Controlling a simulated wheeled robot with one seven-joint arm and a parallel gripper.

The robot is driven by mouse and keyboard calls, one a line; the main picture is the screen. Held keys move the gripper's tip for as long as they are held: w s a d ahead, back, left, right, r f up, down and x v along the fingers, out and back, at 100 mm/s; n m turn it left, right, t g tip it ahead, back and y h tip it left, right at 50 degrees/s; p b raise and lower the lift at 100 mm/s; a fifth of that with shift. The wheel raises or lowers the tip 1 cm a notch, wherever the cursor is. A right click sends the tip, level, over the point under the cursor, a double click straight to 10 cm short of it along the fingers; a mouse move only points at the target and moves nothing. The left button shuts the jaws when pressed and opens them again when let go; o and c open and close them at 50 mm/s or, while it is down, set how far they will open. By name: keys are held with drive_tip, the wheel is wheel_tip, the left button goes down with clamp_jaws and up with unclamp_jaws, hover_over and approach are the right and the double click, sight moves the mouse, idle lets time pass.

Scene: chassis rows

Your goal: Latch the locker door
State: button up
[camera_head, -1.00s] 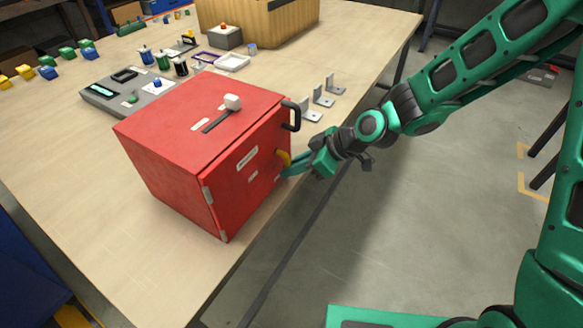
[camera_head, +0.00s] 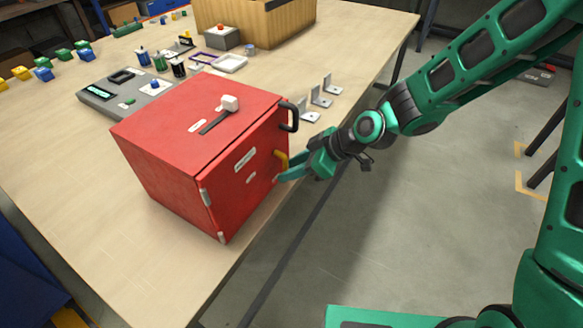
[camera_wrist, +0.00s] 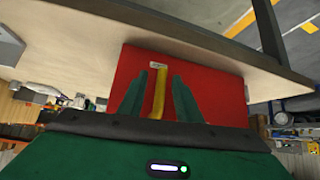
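The red locker (camera_head: 165,155) stands on the table near its edge. Its door (camera_head: 232,196) looks closed, with pale hinges at the left side. A yellow latch lever (camera_head: 281,159) is on the right side of the door, below a black handle (camera_head: 293,117). My gripper (camera_head: 284,176) is at the lever, its fingers pointing at the door. In the wrist view my gripper (camera_wrist: 160,82) is open, with the yellow lever (camera_wrist: 160,92) upright in the picture between the fingers and a gap on each side. Whether the latch is engaged cannot be told.
Metal brackets (camera_head: 320,97) stand on the table behind the locker. A grey panel (camera_head: 118,92), several small bottles and a wooden crate (camera_head: 270,25) are farther back. A white-tipped lever (camera_head: 229,104) lies on the locker top.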

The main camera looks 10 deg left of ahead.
drive_tip(key=v, duration=1)
drive_tip(key=shift+d+r, duration=0.15)
drive_tip(key=shift+d, duration=0.1)
drive_tip(key=s+d+r+m+h, duration=0.15)
drive_tip(key=d+m+h, duration=0.3)
drive_tip(key=d, duration=0.95)
drive_tip(key=s+d+m+h, duration=0.3)
drive_tip(key=d+m, duration=0.3)
drive_tip(key=d, duration=0.8)
drive_tip(key=s+d+r+m+g, duration=0.1)
drive_tip(key=s+d+r+m, duration=0.1)
drive_tip(key=s+d+m, duration=0.4)
drive_tip(key=s+d+r+m+g+h, duration=0.1)
drive_tip(key=s+d+m, duration=0.4)
drive_tip(key=s, duration=0.6)
drive_tip(key=shift+s+d+r+m, duration=0.35)
drive_tip(key=shift+d+r, duration=0.3)
drive_tip(key=shift+d, duration=0.6)
